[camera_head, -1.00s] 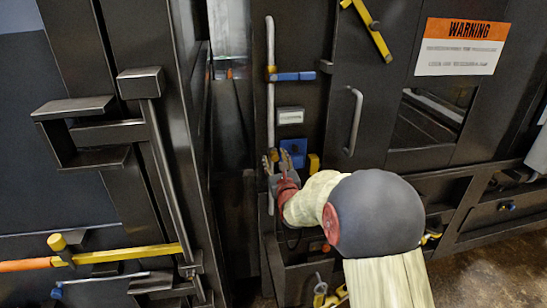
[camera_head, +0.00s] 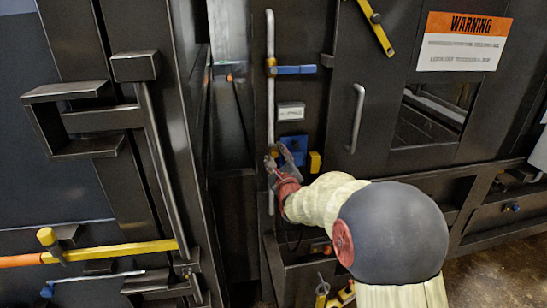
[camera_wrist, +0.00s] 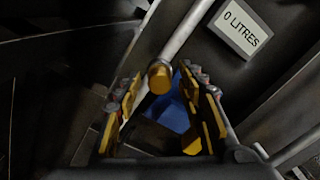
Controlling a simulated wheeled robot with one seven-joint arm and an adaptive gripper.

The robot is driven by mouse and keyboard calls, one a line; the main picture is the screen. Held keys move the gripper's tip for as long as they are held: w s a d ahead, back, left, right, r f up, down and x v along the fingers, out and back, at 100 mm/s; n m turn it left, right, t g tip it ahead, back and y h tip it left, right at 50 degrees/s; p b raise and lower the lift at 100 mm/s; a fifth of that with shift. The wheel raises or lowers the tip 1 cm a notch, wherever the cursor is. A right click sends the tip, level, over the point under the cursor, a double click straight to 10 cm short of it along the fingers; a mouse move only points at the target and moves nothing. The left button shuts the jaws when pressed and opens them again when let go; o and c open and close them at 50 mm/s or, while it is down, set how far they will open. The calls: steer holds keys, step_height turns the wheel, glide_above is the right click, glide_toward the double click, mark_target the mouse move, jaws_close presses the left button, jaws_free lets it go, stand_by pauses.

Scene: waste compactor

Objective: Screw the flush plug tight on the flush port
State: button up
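A round yellow cap (camera_wrist: 159,77), which looks like the flush plug, sits against the grey vertical pipe (camera_wrist: 190,30) in the wrist view. It also shows small in the head view (camera_head: 275,154), just above my gripper. The port beneath it is hidden, and I cannot tell how tightly it is seated. My gripper (camera_wrist: 162,88) is open, with one yellow-padded finger on each side of the cap. Gaps show between the cap and both fingers. In the head view my gripper (camera_head: 277,164) is beside the pipe.
A blue block (camera_head: 293,142) and a yellow block (camera_head: 315,161) are right of the pipe, below a "0 LITRES" label (camera_wrist: 241,29). A blue valve handle (camera_head: 296,70) is higher up. A grey door handle (camera_head: 356,118) is farther right. A dark gap (camera_head: 232,130) lies left of the pipe.

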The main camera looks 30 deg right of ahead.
steer(key=n+b, duration=0.3)
steer(key=shift+f, duration=0.15)
steer(key=shift+n+b, duration=0.35)
steer(key=shift+n, duration=0.65)
steer(key=n+b, duration=0.2)
steer(key=n, duration=0.1)
steer(key=shift+b, duration=0.3)
steer(key=shift+n+b, duration=0.75)
steer(key=shift+n, duration=0.45)
steer(key=shift+n+b, duration=1)
steer(key=shift+n, duration=0.1)
steer(key=shift+n+b, duration=0.7)
steer(key=shift+n, duration=0.5)
steer(key=shift+r, duration=0.2)
steer(key=shift+c, duration=1.3)
jaws_close()
